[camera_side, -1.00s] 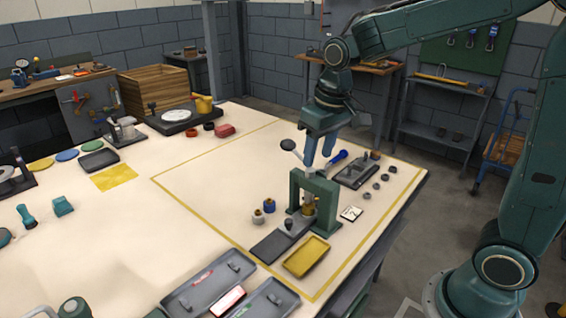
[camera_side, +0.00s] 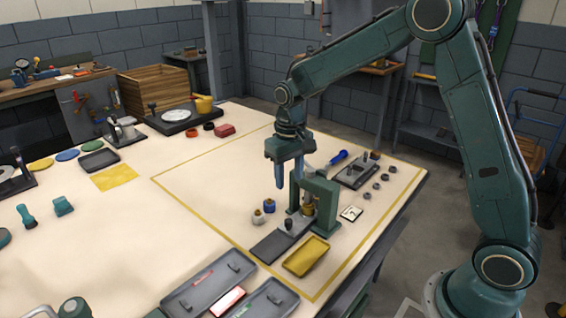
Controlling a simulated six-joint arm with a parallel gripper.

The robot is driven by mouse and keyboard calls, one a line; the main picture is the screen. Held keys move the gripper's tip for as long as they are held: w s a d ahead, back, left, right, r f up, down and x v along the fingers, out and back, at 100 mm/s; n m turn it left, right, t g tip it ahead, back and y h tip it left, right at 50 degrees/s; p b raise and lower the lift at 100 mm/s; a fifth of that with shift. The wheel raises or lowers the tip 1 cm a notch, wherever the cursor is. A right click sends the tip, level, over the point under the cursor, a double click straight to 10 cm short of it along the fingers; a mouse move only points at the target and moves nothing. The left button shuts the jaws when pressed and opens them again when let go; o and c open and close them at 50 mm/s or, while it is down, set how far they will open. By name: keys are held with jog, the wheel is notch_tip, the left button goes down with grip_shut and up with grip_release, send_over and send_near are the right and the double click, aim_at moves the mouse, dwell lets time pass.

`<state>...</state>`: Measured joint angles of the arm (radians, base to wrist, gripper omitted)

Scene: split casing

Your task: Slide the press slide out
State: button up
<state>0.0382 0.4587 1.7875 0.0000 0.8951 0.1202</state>
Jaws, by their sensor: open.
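The press (camera_side: 326,207) is a green upright frame on the table inside the yellow outline. The press slide appears to be the dark flat plate (camera_side: 268,246) sticking out at the press's front left, with a small knob (camera_side: 289,224) on it. A brass-coloured part (camera_side: 307,209) shows under the frame. My gripper (camera_side: 287,182) is open and points down, just left of the top of the press and above the slide's knob, apart from it. The press lever's dark knob is hidden behind my gripper.
Two small capped bottles (camera_side: 258,217) stand left of the press. A yellow tray (camera_side: 306,257) lies in front, beside the slide. A blue-handled tool (camera_side: 338,156), a dark fixture (camera_side: 356,173) and several small rings lie behind right.

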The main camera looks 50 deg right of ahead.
aim_at(288, 221)
notch_tip(288, 221, down, 14)
jog(key=shift+r, duration=0.15)
dwell(0.7)
jog(key=shift+c, duration=0.2)
grip_shut()
